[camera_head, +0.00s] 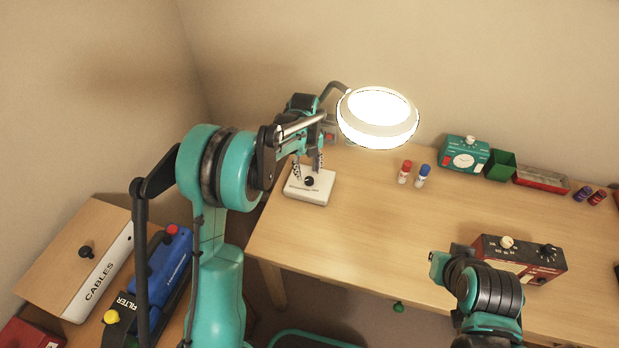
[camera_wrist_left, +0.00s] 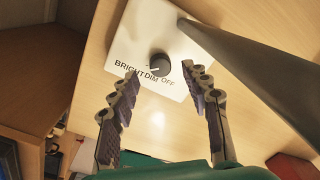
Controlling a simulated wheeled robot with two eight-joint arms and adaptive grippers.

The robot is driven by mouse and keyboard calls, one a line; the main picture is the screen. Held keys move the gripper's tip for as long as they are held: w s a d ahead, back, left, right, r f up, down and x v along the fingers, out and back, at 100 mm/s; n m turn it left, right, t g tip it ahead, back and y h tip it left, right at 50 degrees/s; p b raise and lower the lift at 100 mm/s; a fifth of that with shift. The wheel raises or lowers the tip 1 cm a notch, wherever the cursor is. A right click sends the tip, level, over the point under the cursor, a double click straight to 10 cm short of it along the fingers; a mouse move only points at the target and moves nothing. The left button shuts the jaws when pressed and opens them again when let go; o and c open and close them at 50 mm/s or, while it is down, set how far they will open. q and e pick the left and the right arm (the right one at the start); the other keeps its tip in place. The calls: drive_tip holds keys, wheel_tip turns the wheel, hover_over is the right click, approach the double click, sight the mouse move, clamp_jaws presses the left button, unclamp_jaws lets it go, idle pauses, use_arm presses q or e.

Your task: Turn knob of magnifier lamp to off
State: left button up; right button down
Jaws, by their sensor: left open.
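The magnifier lamp's round head (camera_head: 377,115) glows brightly above the desk. Its white base (camera_head: 318,189) sits at the desk's left end, with a black knob (camera_head: 309,181) on top. In the left wrist view the knob (camera_wrist_left: 160,64) is near the labels BRIGHT, DIM and OFF; its small light mark seems to face the DIM side. My left gripper (camera_head: 308,166) is open just over the base. In the left wrist view its fingers (camera_wrist_left: 160,70) are spread on either side of the knob, apart from it. My right arm shows at lower right, but its gripper cannot be made out.
The lamp's grey arm (camera_wrist_left: 245,75) rises close to my left fingers. Red (camera_head: 405,172) and blue (camera_head: 422,176) capped bottles stand right of the base. A teal timer box (camera_head: 463,156), green bin (camera_head: 500,166) and dark red control box (camera_head: 520,262) are farther right. The desk's middle is clear.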

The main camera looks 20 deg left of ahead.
sight(309, 179)
use_arm(q)
drive_tip(key=shift+w+f+b, duration=0.1)
drive_tip(key=shift+f+b, duration=0.4)
drive_tip(key=shift+f, duration=1.35)
drive_tip(key=shift+c, duration=0.3)
clamp_jaws()
